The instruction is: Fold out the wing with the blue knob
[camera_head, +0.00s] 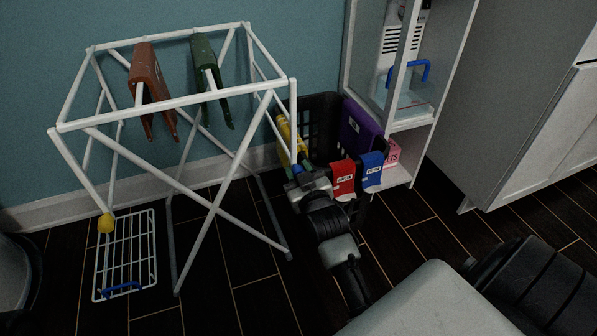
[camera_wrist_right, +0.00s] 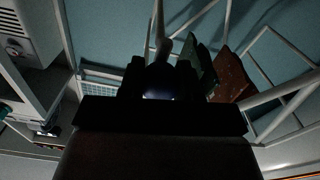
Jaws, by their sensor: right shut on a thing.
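The white drying rack (camera_head: 175,103) stands against the teal wall. Its right wing (camera_head: 278,133) slants down from the top frame toward my right gripper, with a little of the blue knob (camera_head: 296,168) showing at the lower end. My right gripper (camera_head: 304,178) is shut on the blue knob, and its fingers hide most of it. In the right wrist view, a white bar (camera_wrist_right: 160,35) runs into the dark fingers (camera_wrist_right: 159,75). A yellow knob (camera_head: 105,223) marks the rack's left side, low down. My left gripper is not in view.
A brown cloth (camera_head: 148,80) and a green cloth (camera_head: 206,68) hang on the rack. A black basket (camera_head: 320,112) with red (camera_head: 343,177) and blue (camera_head: 372,168) labelled cloths stands right of it, close to my gripper. A white wire grid (camera_head: 125,255) lies low at left.

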